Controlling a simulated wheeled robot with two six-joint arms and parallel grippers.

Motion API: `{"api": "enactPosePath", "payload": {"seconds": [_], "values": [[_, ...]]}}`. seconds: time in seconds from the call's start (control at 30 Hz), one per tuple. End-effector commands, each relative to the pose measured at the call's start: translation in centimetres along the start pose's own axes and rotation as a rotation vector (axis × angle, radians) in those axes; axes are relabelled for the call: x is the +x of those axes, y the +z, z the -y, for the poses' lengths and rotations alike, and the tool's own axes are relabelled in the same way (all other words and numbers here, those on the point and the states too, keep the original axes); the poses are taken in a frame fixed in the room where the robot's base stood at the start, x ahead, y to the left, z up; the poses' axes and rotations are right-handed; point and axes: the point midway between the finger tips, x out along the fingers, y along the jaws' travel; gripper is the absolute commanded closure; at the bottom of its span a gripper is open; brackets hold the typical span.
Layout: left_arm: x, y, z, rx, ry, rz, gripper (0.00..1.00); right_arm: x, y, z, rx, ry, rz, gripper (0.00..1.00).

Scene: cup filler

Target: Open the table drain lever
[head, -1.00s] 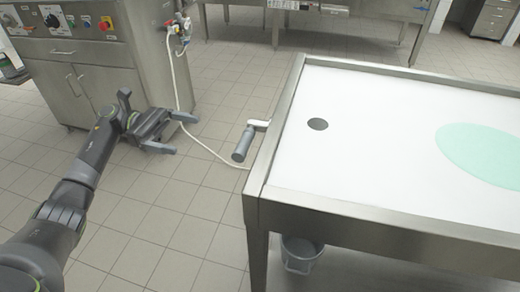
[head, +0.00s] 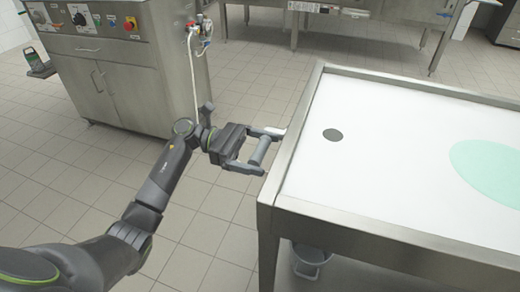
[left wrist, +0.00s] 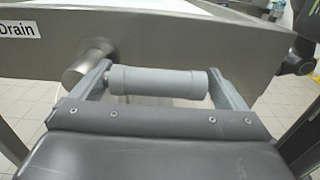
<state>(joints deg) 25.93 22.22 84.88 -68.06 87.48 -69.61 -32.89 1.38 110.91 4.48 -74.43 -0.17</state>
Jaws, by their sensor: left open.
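The drain lever's grey cylindrical handle (head: 259,151) sticks out from the left side of the steel table (head: 290,140). My left gripper (head: 264,151) is open, with its two fingers on either side of the handle. In the left wrist view the handle (left wrist: 158,86) lies crosswise between the fingers, and its round metal mount (left wrist: 88,62) is on the table's side. A "Drain" label (left wrist: 18,30) is to the left of the mount. I cannot tell whether either finger touches the handle. My right gripper is not in view.
The white tabletop has a dark drain hole (head: 332,135) and a pale green patch (head: 490,170). A grey bucket (head: 311,256) hangs or stands under the table. A steel cabinet with knobs (head: 120,80) is at the back left. The tiled floor between is free.

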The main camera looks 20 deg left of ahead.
Motion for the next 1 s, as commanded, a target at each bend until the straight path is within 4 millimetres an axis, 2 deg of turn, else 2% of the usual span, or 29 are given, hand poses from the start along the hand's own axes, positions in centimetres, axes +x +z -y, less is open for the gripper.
{"api": "enactPosePath", "payload": {"seconds": [0.27,0.73,1.0], "values": [[0.13,-0.02,0.00,0.000,0.000,0.000,0.05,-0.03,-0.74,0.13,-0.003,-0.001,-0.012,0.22],[0.10,0.00,-0.01,0.000,0.001,0.000,0.67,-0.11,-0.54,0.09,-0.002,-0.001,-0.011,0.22],[0.09,-0.14,-0.02,0.007,0.001,0.000,0.68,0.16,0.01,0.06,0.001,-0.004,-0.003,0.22]]}}
